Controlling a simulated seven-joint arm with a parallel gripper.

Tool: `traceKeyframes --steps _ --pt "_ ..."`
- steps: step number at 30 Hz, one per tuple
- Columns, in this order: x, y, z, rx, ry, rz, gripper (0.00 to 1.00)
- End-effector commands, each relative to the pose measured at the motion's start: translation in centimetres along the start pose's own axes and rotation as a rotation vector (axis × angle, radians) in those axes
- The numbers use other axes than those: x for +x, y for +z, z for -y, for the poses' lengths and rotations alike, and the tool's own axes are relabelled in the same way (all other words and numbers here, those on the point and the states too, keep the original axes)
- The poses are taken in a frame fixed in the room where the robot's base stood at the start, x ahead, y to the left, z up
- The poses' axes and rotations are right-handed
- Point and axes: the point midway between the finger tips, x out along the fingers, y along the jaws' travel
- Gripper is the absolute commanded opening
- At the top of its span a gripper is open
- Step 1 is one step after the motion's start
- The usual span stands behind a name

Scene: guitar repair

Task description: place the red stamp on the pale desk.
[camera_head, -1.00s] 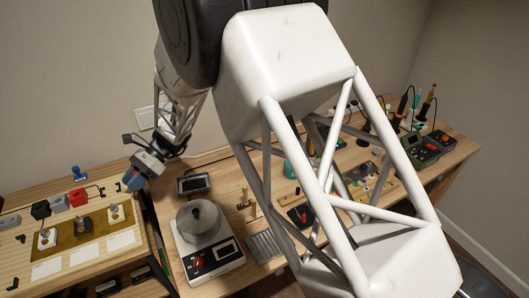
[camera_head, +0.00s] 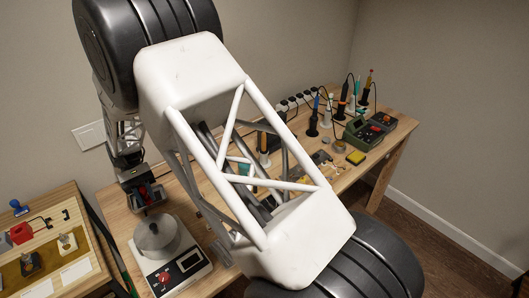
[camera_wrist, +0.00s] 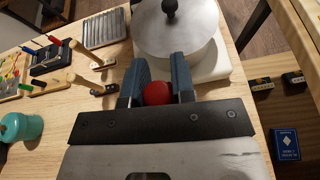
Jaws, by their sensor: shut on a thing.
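My gripper (camera_head: 147,196) is shut on the red stamp (camera_wrist: 157,93). In the wrist view the stamp's rounded red top shows between the two blue-grey fingers; its lower part is hidden. In the head view only a bit of red shows at the fingers. The gripper points down over the wooden desk (camera_head: 117,218), behind the kitchen scale. Whether the stamp touches the desk I cannot tell. A second wooden desk (camera_head: 75,200) stands at the left. Both look fairly pale.
The scale with a metal pot (camera_head: 156,236) stands close to the fingers. A teal jar (camera_wrist: 22,128) and wooden-handled tools are on the desk. The left desk has a blue stamp (camera_head: 18,207) and a red block (camera_head: 22,232). Bare wood lies beside the gripper.

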Motion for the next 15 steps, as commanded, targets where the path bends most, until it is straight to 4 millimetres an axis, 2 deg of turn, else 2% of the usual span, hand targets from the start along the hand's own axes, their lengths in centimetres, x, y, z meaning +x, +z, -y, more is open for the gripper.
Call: traceKeyframes --steps 15 --pt "-0.8 0.1 -8.4 -0.196 0.471 -0.018 0.01"
